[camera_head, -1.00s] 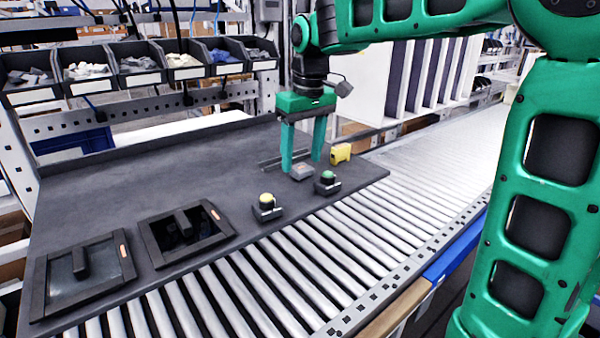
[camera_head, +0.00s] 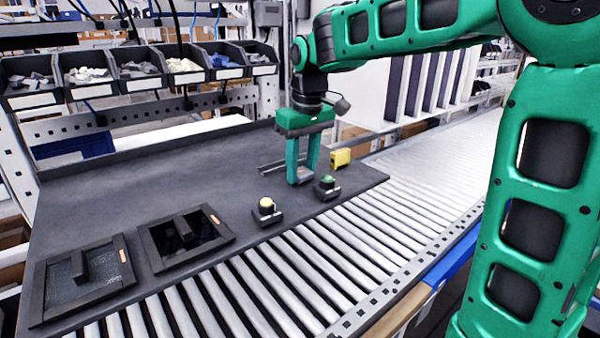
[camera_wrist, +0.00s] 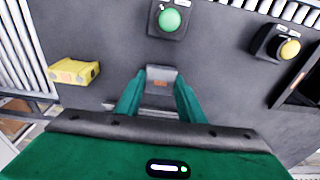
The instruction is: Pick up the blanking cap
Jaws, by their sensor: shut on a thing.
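The blanking cap (camera_wrist: 160,78) is a small grey block with an orange-red mark on its face. It sits between the fingertips of my gripper (camera_wrist: 158,95) in the wrist view. In the head view my green gripper (camera_head: 302,172) points down at the dark worktop, with its fingers shut on the cap, which is partly hidden there (camera_head: 303,173). The cap is at worktop level; I cannot tell whether it is clear of the surface.
A green button box (camera_head: 327,187) stands close to the right of my gripper, and a yellow block (camera_head: 341,158) is behind it. A yellow button box (camera_head: 267,210) is to the left. Two framed trays (camera_head: 185,238) (camera_head: 82,282) lie further left. A roller conveyor (camera_head: 400,200) runs in front.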

